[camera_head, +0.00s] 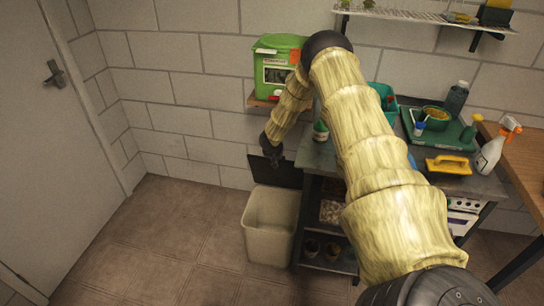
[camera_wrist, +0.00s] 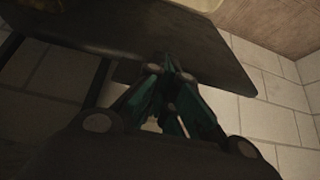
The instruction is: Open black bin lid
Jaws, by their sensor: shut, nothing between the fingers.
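The cream bin (camera_head: 270,226) stands on the floor against the left side of the dark workbench. Its black lid (camera_head: 276,173) is swung up at the back of the bin, steeply tilted near the brick wall, and the bin's mouth shows open. My gripper (camera_head: 273,158) points down at the lid's upper edge; I cannot tell whether it touches. In the wrist view my gripper (camera_wrist: 169,72) is shut and empty, with its fingertips close to a dark flat panel (camera_wrist: 190,38) that looks like the lid.
A green box (camera_head: 272,68) sits on a small wall shelf above the bin. The workbench to the right holds a green tray (camera_head: 448,135), a yellow float (camera_head: 447,165) and a spray bottle (camera_head: 490,152). The tiled floor left of the bin is clear, up to a door (camera_head: 50,130).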

